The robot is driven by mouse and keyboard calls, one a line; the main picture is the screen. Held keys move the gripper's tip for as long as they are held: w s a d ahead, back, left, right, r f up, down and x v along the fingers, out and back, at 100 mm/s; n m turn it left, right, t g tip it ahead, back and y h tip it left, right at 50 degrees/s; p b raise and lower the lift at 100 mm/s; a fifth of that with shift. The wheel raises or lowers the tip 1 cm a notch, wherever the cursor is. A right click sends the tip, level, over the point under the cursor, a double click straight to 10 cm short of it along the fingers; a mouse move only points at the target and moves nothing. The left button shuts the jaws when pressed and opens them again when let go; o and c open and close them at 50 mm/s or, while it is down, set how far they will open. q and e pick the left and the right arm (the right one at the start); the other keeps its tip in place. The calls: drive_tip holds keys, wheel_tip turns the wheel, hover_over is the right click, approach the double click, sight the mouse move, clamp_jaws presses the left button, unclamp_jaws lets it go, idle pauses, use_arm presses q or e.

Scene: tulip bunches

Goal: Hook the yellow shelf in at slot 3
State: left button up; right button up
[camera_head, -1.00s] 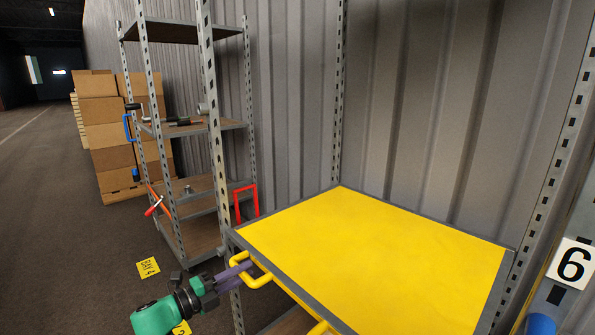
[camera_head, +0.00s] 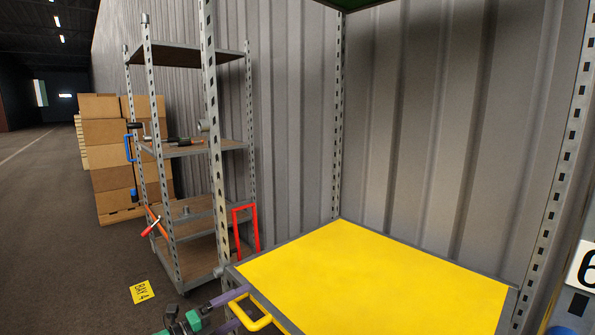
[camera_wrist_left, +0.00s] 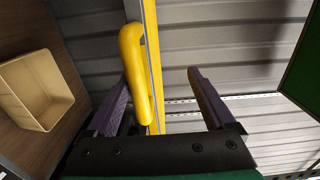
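The yellow shelf (camera_head: 375,280), a yellow board with a grey rim, lies roughly level between the perforated rack posts. Its yellow handle (camera_head: 258,318) is on the left front edge and also shows in the left wrist view (camera_wrist_left: 137,75). My left gripper (camera_head: 236,307) is at this handle. In the left wrist view its two purple fingers (camera_wrist_left: 158,92) stand wide apart, with the handle between them, close to the left finger. Whether that finger touches it, I cannot tell. Slot numbers and the shelf's hooks cannot be made out. My right gripper is not in view.
A green panel (camera_head: 360,4) is above the yellow shelf. A tan bin (camera_wrist_left: 38,88) sits on a brown board in the left wrist view. A loaded rack (camera_head: 190,147) and stacked boxes (camera_head: 108,150) stand left. A sign with a 6 (camera_head: 586,267) is at the right.

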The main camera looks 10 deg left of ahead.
use_arm(q)
drive_tip(key=shift+r, duration=0.25)
idle(0.3)
drive_tip(key=shift+s+a, duration=0.3)
drive_tip(key=p+v, duration=0.3)
drive_tip(key=v, duration=0.4)
drive_tip(key=shift+s, duration=0.15)
drive_tip(key=shift+f, duration=0.15)
